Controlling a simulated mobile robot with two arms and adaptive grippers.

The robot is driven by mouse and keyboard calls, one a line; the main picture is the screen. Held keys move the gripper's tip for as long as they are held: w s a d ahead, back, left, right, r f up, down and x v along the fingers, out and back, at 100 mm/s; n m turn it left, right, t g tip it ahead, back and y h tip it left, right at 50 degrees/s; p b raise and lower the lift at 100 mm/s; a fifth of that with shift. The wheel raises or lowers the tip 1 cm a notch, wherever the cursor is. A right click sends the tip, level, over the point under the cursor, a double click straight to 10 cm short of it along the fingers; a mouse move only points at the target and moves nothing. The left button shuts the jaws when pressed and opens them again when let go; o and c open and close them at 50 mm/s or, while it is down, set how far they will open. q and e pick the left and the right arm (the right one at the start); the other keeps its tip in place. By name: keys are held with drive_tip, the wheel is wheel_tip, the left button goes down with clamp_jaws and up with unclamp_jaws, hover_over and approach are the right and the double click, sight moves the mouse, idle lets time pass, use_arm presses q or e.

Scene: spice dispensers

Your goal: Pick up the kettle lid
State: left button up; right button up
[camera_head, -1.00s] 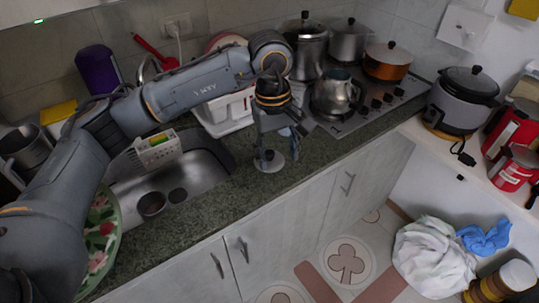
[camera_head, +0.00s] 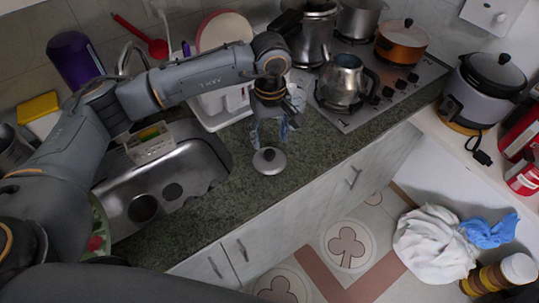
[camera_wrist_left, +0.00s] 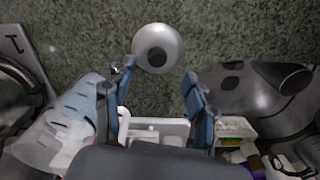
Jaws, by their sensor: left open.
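The kettle lid (camera_head: 269,160) is a small round silver lid with a dark knob. It lies knob up on the green stone counter, right of the sink. It also shows at the top middle of the left wrist view (camera_wrist_left: 158,50). The silver kettle (camera_head: 340,84) stands on the hob with its top uncovered. My left gripper (camera_head: 270,138) points down over the counter by the lid. In the left wrist view its two blue fingers (camera_wrist_left: 157,74) are spread and empty, with the lid just beyond their tips. My right gripper is not in view.
The sink (camera_head: 165,185) is left of the lid, with a sponge holder (camera_head: 152,143) on its far edge. A white dish rack (camera_head: 222,105) stands behind my gripper. Pots and an orange pan (camera_head: 401,42) stand on the hob. The counter's front edge is close to the lid.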

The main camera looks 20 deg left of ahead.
sight(269, 152)
use_arm(q)
drive_tip(key=f+p, duration=0.2)
drive_tip(key=f, duration=0.1)
drive_tip(key=shift+w+a, duration=0.15)
drive_tip(key=shift+w, duration=0.15)
wheel_tip(269, 152, down, 3)
drive_tip(key=shift+w+a+r+p, duration=0.1)
drive_tip(key=shift+w+r+p, duration=0.1)
drive_tip(key=shift+p, duration=0.35)
drive_tip(key=shift+f, duration=0.5)
drive_tip(key=shift+c, duration=0.2)
drive_tip(key=c, duration=1.1)
clamp_jaws()
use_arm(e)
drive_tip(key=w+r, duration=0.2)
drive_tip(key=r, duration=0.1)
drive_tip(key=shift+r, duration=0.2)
